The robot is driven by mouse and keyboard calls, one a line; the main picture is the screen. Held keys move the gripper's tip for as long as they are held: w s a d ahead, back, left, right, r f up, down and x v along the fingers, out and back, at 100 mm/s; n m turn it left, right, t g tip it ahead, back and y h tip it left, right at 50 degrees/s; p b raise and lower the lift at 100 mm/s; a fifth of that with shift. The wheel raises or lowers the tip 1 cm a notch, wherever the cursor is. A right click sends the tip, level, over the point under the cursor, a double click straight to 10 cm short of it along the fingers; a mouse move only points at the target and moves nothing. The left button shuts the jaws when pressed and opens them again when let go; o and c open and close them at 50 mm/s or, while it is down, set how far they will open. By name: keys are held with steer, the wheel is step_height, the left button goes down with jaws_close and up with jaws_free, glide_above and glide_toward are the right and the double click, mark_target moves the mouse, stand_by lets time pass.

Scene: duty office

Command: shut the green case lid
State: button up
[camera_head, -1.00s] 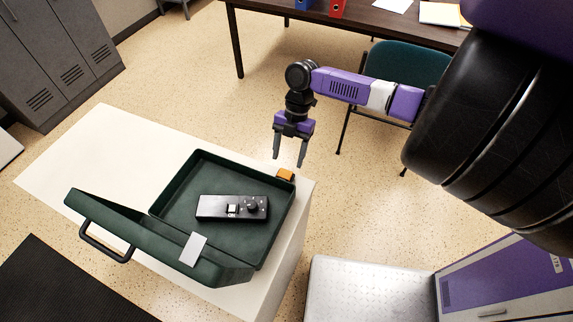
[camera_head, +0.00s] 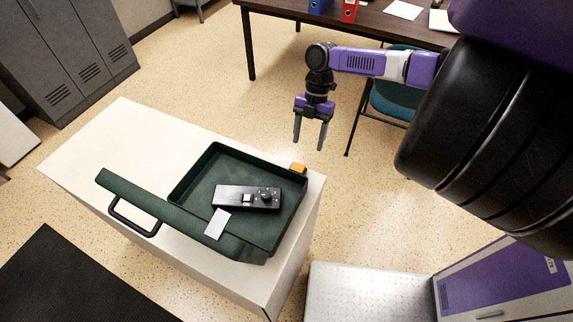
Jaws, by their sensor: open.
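The green case (camera_head: 178,188) lies open on a white-topped counter. Its lid (camera_head: 165,207) stands raised along the near-left side, seen almost edge-on, with a black handle (camera_head: 135,220) on its outer side and a pale label (camera_head: 218,224) toward its right end. A black device (camera_head: 232,197) with a knob and a light button lies inside the case. My gripper (camera_head: 309,143) is open and empty, pointing down beyond the counter's far right corner. It is apart from the case and lid. The hinge is hidden behind the lid.
A small orange block (camera_head: 298,168) sits at the case's far right corner. The counter (camera_head: 120,135) has bare room at left. A desk (camera_head: 285,30) and teal chair (camera_head: 395,98) stand behind my arm. Grey lockers (camera_head: 65,60) are at the back left; a dark mat (camera_head: 70,285) lies near left.

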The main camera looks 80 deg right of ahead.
mark_target(298, 167)
steer(key=shift+t, duration=0.3)
steer(key=x, duration=0.2)
steer(key=p+x, duration=0.1)
steer(key=x, duration=0.2)
steer(key=w+x, duration=0.1)
steer(key=x, duration=0.2)
steer(key=shift+w+a+p, duration=0.1)
steer(key=shift+p, duration=0.2)
jaws_close()
